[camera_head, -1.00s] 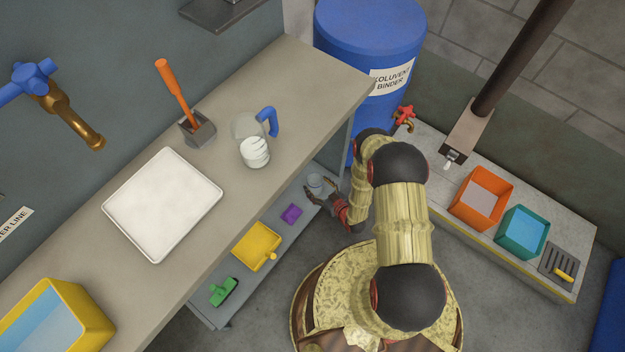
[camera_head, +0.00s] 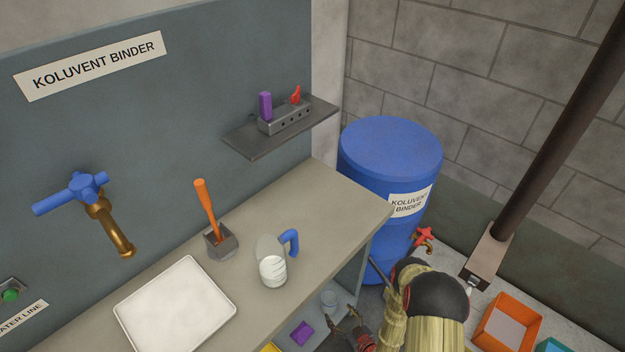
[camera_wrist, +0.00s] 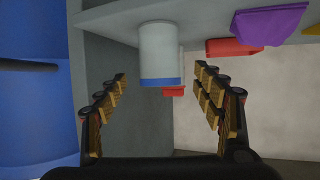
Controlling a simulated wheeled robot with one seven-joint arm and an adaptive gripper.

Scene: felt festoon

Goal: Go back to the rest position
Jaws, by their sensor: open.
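My gripper (camera_wrist: 162,90) is open in the wrist view, its two fingers spread wide with nothing between them. A pale cylindrical container with a blue band (camera_wrist: 159,55) shows beyond the fingertips, apart from them. In the head view my gripper (camera_head: 352,325) is low at the bottom, beside the bench's lower shelf.
The bench top (camera_head: 330,205) carries a white tray (camera_head: 175,308), a jug with a blue handle (camera_head: 272,268) and an orange-handled tool in a holder (camera_head: 220,243). A blue barrel (camera_head: 385,155) with a red tap (camera_head: 424,236) stands behind my arm. An orange bin (camera_head: 507,325) is at right.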

